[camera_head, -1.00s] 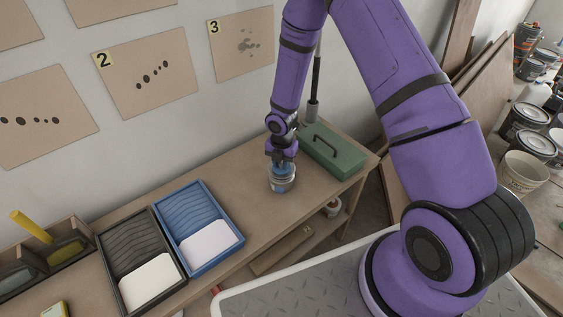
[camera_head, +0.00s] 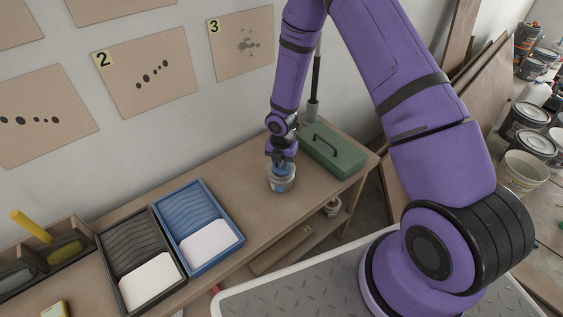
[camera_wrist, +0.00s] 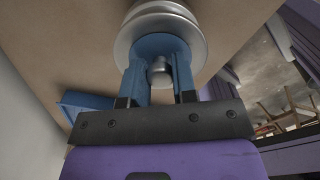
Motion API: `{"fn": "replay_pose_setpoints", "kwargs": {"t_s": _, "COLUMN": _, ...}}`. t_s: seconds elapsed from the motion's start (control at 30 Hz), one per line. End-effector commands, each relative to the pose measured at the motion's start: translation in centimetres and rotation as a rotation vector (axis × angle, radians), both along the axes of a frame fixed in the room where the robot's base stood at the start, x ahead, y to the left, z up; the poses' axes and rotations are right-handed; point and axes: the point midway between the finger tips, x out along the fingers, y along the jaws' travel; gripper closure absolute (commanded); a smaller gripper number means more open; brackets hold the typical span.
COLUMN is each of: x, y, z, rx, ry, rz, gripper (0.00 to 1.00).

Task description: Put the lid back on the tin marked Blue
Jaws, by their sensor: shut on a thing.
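The silver tin (camera_head: 282,186) stands upright on the wooden bench, left of the green box. In the wrist view its round metal rim (camera_wrist: 196,28) is at the top. The lid (camera_wrist: 160,43) has a blue top and a small silver knob, and lies at the tin's mouth. My gripper (camera_wrist: 159,77) is shut on the lid by its knob, with one blue finger on each side. It points down over the tin in the head view (camera_head: 281,165). I cannot tell whether the lid is fully seated. No marking on the tin is readable.
A green box (camera_head: 333,152) with a dark handle stands close right of the tin. A blue tray (camera_head: 197,272) and a dark tray (camera_head: 129,305) lie to the left. The bench between tin and blue tray is clear. The wall runs along behind.

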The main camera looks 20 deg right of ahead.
Motion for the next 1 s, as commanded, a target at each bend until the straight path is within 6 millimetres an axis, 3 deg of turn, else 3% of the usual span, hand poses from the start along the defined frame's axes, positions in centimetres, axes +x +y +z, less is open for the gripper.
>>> {"fn": "replay_pose_setpoints", "kwargs": {"t_s": 0.4, "x": 0.01, "y": -0.01, "z": -0.04, "rx": 0.0, "ry": 0.0, "rz": -0.001, "gripper": 0.97}}
{"fn": "replay_pose_setpoints", "kwargs": {"t_s": 0.43, "x": 0.01, "y": -0.01, "z": -0.04, "rx": 0.0, "ry": 0.0, "rz": -0.001, "gripper": 0.7}}
{"fn": "replay_pose_setpoints", "kwargs": {"t_s": 0.53, "x": 0.01, "y": 0.0, "z": -0.03, "rx": 0.0, "ry": 0.0, "rz": -0.001, "gripper": 0.47}}
{"fn": "replay_pose_setpoints", "kwargs": {"t_s": 0.73, "x": 0.01, "y": 0.0, "z": -0.03, "rx": 0.0, "ry": 0.0, "rz": 0.0, "gripper": 0.44}}
{"fn": "replay_pose_setpoints", "kwargs": {"t_s": 0.87, "x": 0.01, "y": 0.0, "z": -0.04, "rx": 0.0, "ry": 0.0, "rz": 0.0, "gripper": 0.19}}
{"fn": "replay_pose_setpoints", "kwargs": {"t_s": 1.0, "x": 0.01, "y": 0.0, "z": -0.03, "rx": 0.0, "ry": 0.0, "rz": 0.0, "gripper": 0.19}}
